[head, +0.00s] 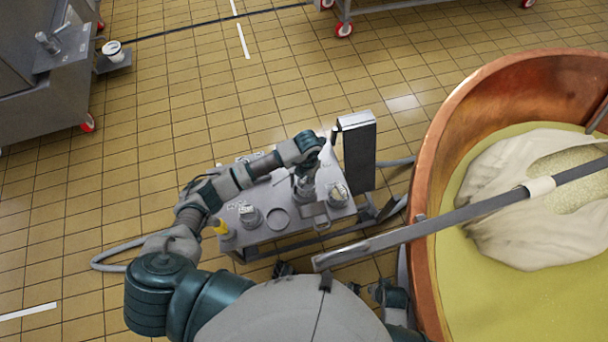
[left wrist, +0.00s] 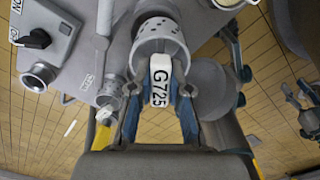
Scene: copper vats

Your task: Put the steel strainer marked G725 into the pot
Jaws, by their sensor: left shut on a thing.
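The steel strainer marked G725 is a perforated cylinder with a white label. It is clear in the left wrist view (left wrist: 160,38), its label facing the camera. My left gripper (left wrist: 160,95) is shut on it at the label side, one finger on each side. In the head view the left gripper (head: 306,178) is over the grey cart top (head: 262,236), and its arm partly hides the strainer. I cannot tell whether the strainer touches the cart. No vessel is clearly recognisable as the pot. My right gripper is not clearly in view.
Other small steel vessels stand on the cart, one of them (head: 251,217) left of the gripper. A dark upright panel (head: 358,155) rises at its back right. A large copper vat (head: 450,130) with pale contents fills the right side. Tiled floor lies open behind the cart.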

